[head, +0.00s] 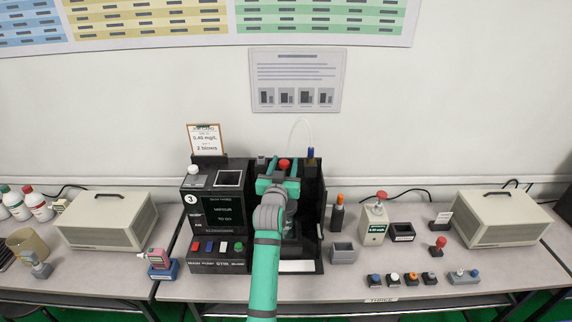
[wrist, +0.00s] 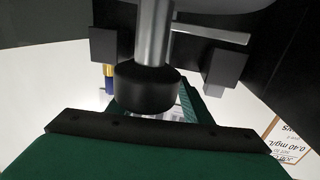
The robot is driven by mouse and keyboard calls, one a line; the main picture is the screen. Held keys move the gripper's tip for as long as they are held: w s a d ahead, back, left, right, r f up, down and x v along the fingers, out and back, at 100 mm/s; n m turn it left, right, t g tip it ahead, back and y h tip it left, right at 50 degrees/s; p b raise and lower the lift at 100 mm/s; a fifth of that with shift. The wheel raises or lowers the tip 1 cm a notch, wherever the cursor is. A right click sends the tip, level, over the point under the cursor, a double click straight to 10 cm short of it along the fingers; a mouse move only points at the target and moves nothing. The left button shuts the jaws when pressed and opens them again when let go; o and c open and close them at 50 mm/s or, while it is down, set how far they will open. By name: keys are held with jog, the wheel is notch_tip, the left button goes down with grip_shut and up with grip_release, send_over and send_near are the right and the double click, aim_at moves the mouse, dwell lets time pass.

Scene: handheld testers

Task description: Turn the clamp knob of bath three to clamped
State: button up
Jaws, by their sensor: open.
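Bath three (head: 217,208) is a black unit with a round "3" badge and a dark screen, with a tall dark housing on its right. My arm reaches into that housing. My teal gripper (head: 279,174) is open there, and a red knob-like top (head: 284,163) shows between its jaws. In the wrist view my open gripper (wrist: 165,56) has a dark pad on each side of a metal rod with a black round end (wrist: 147,89). Gaps show beside the rod. I cannot tell whether this black part is the clamp knob, nor read a clamped mark. My arm hides much of the housing.
A card holder (head: 205,139) stands above the unit, and a blue-topped part (head: 311,155) is close right of my gripper. Coloured buttons (head: 224,246) line the unit's front. A grey open box (head: 343,252) and a tester (head: 376,222) stand to the right.

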jog(key=shift+c, duration=0.3)
jog(key=shift+a, duration=0.35)
jog(key=c, duration=0.5)
jog(key=shift+s, duration=0.1)
grip_shut()
jog(key=shift+d, duration=0.3)
jog(key=shift+r, duration=0.1)
jog(key=o, duration=0.6)
grip_release()
jog(key=shift+c, duration=0.2)
jog(key=s, duration=0.3)
jog(key=s+a, duration=0.1)
jog(key=s, duration=0.6)
jog(key=shift+s+a, duration=0.3)
jog(key=shift+s, duration=0.05)
